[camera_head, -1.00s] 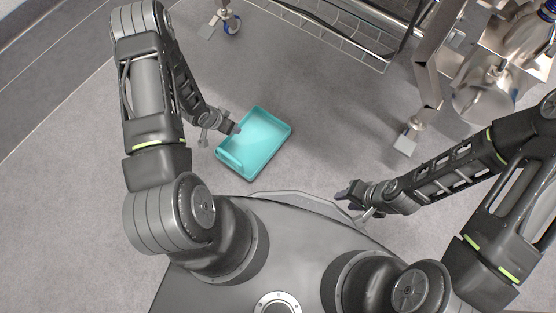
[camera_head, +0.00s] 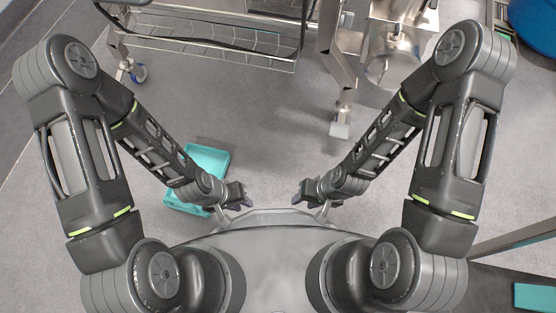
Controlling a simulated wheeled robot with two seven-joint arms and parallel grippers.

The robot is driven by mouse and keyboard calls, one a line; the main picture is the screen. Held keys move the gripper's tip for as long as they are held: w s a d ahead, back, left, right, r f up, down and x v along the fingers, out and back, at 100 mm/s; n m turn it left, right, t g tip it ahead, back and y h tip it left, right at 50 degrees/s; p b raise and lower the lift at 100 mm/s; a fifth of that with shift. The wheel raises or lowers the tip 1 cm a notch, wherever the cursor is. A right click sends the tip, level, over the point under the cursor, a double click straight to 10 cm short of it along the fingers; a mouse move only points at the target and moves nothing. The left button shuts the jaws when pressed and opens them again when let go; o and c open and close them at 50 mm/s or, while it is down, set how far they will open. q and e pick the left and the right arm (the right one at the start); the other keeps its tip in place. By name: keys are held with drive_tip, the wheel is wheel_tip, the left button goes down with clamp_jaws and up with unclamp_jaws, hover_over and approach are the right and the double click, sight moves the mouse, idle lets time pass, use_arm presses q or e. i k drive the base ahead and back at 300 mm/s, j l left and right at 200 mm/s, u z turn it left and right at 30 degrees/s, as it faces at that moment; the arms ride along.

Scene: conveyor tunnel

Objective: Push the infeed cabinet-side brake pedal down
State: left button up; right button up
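A cart caster with a blue wheel (camera_head: 138,72) stands on the floor at the upper left, with a small metal plate (camera_head: 119,76) beside it. A metal machine leg at the upper middle ends in a flat silver plate (camera_head: 340,131) near the floor. I cannot tell which plate is the named brake pedal or whether either is pressed. My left gripper (camera_head: 241,198) is low in front of my base, beside a turquoise tray. My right gripper (camera_head: 302,194) is opposite it. Both are apart from the plates, and their finger openings are too small to read.
The turquoise tray (camera_head: 214,158) lies on the floor, partly hidden by my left arm. A wire-shelf cart (camera_head: 210,42) stands across the top left. Steel machinery (camera_head: 392,65) stands at the upper right. Grey floor between the tray and machine leg is clear.

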sight(338, 130)
drive_tip(key=i+l+u, duration=0.1)
drive_tip(key=l+u, duration=0.25)
drive_tip(key=i+l+u, duration=0.1)
drive_tip(key=u, duration=0.25)
